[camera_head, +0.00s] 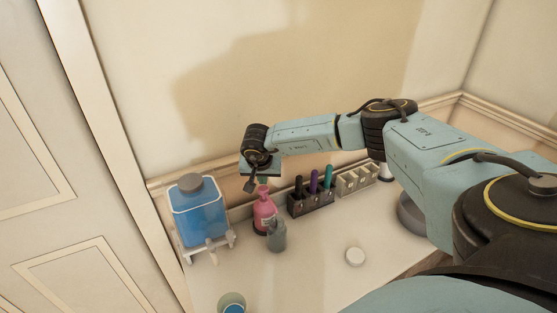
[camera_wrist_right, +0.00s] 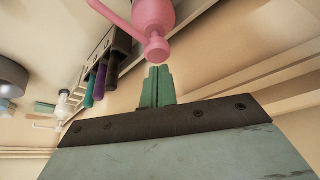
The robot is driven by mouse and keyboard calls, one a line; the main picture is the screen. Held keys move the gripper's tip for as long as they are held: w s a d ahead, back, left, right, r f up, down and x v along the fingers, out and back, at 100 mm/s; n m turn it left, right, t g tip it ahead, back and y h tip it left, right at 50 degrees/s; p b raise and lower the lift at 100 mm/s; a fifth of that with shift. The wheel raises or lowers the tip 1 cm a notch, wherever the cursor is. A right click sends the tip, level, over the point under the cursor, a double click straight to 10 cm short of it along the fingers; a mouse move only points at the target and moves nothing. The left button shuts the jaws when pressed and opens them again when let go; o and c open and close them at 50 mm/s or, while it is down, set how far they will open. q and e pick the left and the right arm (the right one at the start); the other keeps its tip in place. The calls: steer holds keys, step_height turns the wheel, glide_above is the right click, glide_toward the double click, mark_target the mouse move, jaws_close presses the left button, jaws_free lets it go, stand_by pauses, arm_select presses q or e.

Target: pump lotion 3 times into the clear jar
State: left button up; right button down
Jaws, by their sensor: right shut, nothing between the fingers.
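A pink pump bottle (camera_head: 264,214) stands on the counter near the back wall. Its pink nozzle head (camera_wrist_right: 157,49) shows close up in the right wrist view. The clear jar (camera_head: 277,238) stands just in front of the pink bottle, overlapping it in the head view. My right gripper (camera_head: 262,181) is above the pink bottle, pointing down. Its green fingers (camera_wrist_right: 157,86) are shut and empty, close to the pump head; I cannot tell whether they touch it. My left gripper is out of view.
A blue liquid dispenser (camera_head: 200,214) stands on the left. A dark holder (camera_head: 312,203) with markers and a pale box (camera_head: 357,181) line the wall. A white pump bottle (camera_head: 386,173), a grey bowl (camera_head: 412,214), a white lid (camera_head: 355,257) and a small cup (camera_head: 232,301) stand around.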

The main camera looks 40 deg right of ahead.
mark_target(264, 188)
steer(key=shift+f, duration=0.2)
stand_by(0.4)
steer(key=shift+f+b, duration=1.1)
steer(key=shift+f, duration=0.2)
steer(key=shift+s, duration=0.1)
steer(key=shift+a, duration=0.1)
steer(key=shift+r+p, duration=1.15)
steer(key=shift+r, duration=0.2)
steer(key=shift+f, duration=0.15)
